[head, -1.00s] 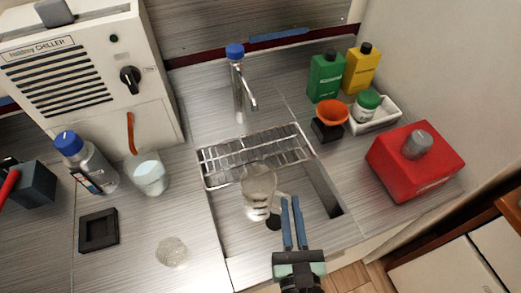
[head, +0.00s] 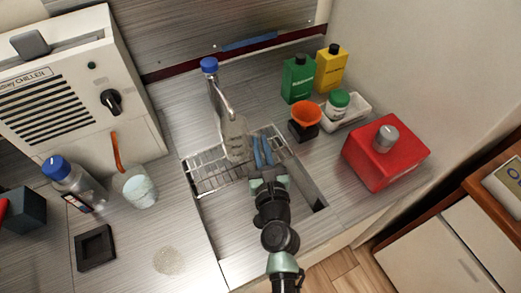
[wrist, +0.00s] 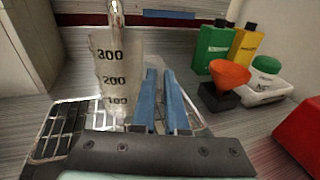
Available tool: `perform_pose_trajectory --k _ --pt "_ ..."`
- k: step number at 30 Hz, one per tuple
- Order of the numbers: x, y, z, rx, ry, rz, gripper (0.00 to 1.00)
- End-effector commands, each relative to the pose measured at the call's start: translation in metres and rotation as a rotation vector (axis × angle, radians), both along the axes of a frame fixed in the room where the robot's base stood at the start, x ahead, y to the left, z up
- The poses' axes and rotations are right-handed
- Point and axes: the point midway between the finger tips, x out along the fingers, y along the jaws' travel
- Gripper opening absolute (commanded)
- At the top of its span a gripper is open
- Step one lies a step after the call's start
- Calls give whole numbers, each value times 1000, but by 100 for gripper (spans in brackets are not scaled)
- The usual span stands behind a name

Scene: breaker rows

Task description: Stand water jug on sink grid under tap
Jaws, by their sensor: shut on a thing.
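The water jug (head: 235,138) is clear, with marks 100, 200 and 300 showing in the wrist view (wrist: 118,78). It looks upright, under the spout of the tap (head: 219,90) and over the wire sink grid (head: 212,172). I cannot tell whether its base touches the grid. My gripper (head: 262,150) is just right of the jug, its blue fingers close together and shut on the jug's handle side. The handle is hard to make out between the fingers. The wrist view also shows the fingers (wrist: 160,100) and grid (wrist: 60,128).
Right of the sink stand an orange funnel (head: 305,113), a white tray (head: 352,112), green (head: 298,80) and yellow bottles (head: 331,70) and a red container (head: 380,160). Left are a chiller (head: 70,90), a blue-capped bottle (head: 75,185) and a cup (head: 138,188).

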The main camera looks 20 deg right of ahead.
Motion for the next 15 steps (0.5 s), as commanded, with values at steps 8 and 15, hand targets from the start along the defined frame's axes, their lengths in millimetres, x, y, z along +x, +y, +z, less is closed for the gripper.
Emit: perform_pose_trajectory --k 8,15 --pt "4 -1 -34 -1 -2 0 0" --pt "4 -1 -34 0 -2 0 0"
